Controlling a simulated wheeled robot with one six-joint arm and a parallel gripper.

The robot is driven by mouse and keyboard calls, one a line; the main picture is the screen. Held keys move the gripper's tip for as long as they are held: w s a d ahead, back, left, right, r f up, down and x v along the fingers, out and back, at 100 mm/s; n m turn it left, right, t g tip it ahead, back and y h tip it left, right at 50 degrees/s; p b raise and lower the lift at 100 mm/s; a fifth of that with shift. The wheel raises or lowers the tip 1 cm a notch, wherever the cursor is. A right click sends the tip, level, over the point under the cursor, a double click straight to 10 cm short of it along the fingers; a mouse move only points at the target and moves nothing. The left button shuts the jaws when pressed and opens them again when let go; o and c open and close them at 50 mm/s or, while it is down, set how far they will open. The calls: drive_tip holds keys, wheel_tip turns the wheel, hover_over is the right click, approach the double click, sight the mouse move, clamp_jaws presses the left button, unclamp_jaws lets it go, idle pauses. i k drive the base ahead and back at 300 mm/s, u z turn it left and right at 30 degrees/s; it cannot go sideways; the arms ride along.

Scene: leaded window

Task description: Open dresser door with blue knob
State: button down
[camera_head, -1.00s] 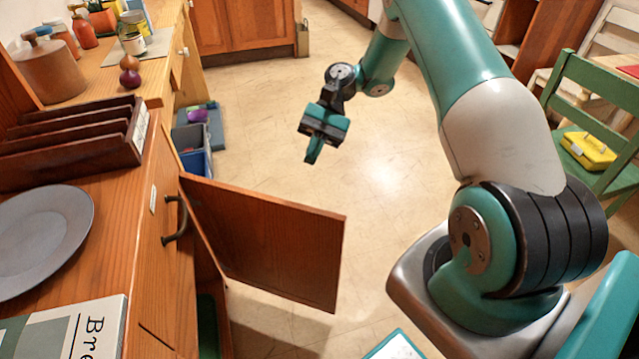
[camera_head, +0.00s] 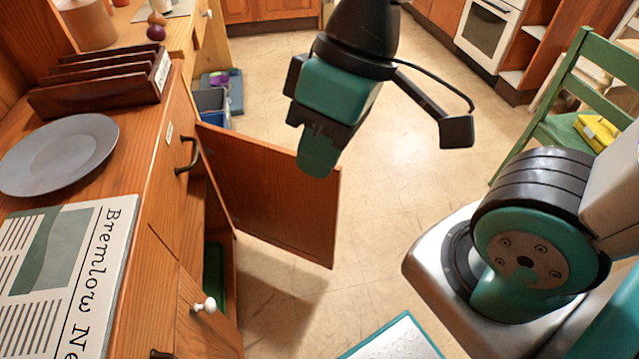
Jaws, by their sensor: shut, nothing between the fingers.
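The wooden dresser (camera_head: 150,235) stands along the left. One of its lower doors (camera_head: 265,195) stands wide open, swung out over the floor, its inner side towards me. No blue knob shows; the outer face of this door is hidden. A nearer lower door (camera_head: 195,325) has a white knob (camera_head: 207,306) and looks shut. My gripper (camera_head: 318,165) is shut and empty. It points downward and overlaps the upper right part of the open door in the picture; I cannot tell whether they touch.
On the dresser top are a grey plate (camera_head: 60,155), a newspaper (camera_head: 65,270) and a dark letter rack (camera_head: 100,80). A dark drawer handle (camera_head: 188,155) sticks out. A green chair (camera_head: 560,105) stands at right. The floor (camera_head: 400,220) between is mostly clear.

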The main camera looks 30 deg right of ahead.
sight(266, 198)
drive_tip(key=z, duration=0.05)
drive_tip(key=k, duration=0.15)
drive_tip(key=z, duration=1.65)
drive_tip(key=i, duration=1)
drive_tip(key=u, duration=1.7)
